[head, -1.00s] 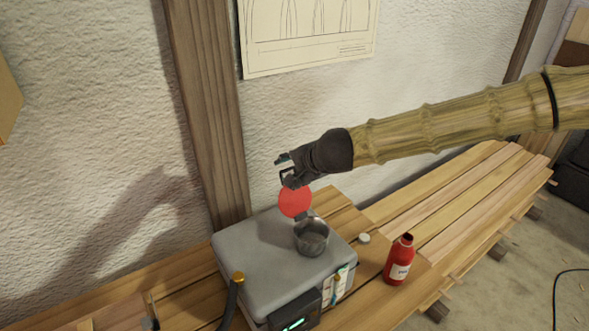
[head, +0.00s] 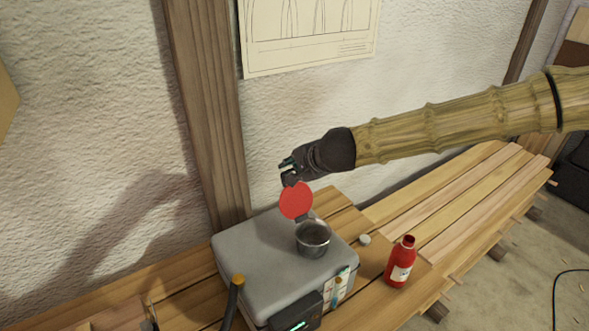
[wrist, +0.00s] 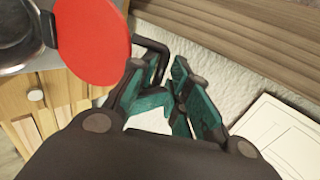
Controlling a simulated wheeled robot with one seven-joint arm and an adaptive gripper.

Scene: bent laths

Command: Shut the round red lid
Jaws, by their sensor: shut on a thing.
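The round red lid (head: 296,201) stands raised, nearly upright, at the back rim of a round metal pot (head: 313,240) on a grey box. A dark hinge joins lid and pot. The pot's mouth is uncovered. My gripper (head: 288,172) is at the lid's upper edge. In the wrist view the lid (wrist: 92,38) is at upper left, beside the teal-padded fingers of my gripper (wrist: 165,85). A black bent bar (wrist: 152,45) shows by the lid and the left finger. My gripper is shut on the lid, seemingly at this bar; the exact contact is partly hidden.
The grey box (head: 250,255) sits on a slatted wooden bench (head: 450,195). A red bottle (head: 400,264) and a small pale cap (head: 364,239) stand to its right. A black hose with an orange end (head: 238,282) rises at the box's front left. The wall is close behind.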

